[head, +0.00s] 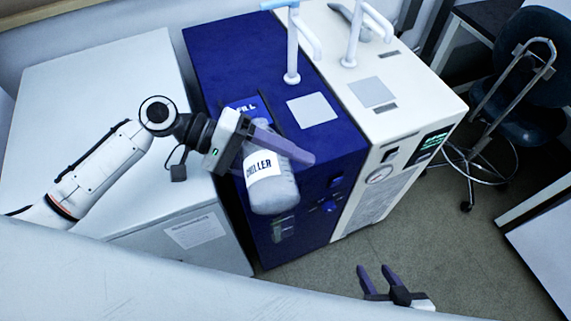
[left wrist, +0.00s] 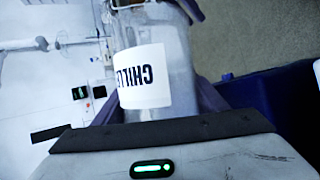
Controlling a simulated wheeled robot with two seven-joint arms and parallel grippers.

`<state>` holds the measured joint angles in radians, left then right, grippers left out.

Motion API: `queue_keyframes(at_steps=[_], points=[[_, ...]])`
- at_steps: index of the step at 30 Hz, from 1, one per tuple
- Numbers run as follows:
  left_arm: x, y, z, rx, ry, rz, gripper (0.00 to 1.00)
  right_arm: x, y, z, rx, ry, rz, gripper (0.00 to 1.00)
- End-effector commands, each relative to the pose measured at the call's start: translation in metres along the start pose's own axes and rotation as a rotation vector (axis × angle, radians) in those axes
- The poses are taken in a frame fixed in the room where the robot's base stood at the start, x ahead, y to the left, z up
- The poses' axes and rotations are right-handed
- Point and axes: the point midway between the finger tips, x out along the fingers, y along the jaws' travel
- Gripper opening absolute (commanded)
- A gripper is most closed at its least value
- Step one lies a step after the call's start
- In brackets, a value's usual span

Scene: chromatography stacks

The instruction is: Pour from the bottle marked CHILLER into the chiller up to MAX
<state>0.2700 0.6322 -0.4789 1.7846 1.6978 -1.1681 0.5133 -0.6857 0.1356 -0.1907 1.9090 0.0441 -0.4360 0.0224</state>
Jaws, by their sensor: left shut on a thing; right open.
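The bottle marked CHILLER (head: 272,193) is translucent grey with a white label. My left gripper (head: 283,148) is shut on it and holds it tilted over the front part of the blue chiller (head: 220,62). Its base points toward the camera and its upper end is toward a blue panel lettered "FILL" (head: 245,106); the mouth is hidden. In the left wrist view the bottle (left wrist: 178,60) lies between the fingers, its label upside down. I cannot tell whether liquid flows, nor see the level or a MAX mark. My right gripper (head: 380,280) is open and empty at the lower right.
A cream-white unit (head: 415,100) with a gauge and green display stands right of the blue chiller. A white cabinet (head: 100,75) stands left. White pipes (head: 292,45) rise from the unit tops. A dark chair (head: 530,85) is at far right. Floor is free in front.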

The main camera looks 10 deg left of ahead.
Motion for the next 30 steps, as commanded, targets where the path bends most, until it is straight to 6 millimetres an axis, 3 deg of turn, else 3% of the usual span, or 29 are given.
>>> queue_keyframes(at_steps=[30], points=[[-0.0008,0.0025,-0.0016,-0.058,-0.032,0.03,0.17,-0.0002,-0.0001,0.0001,0.0,-0.001,0.0,0.4]])
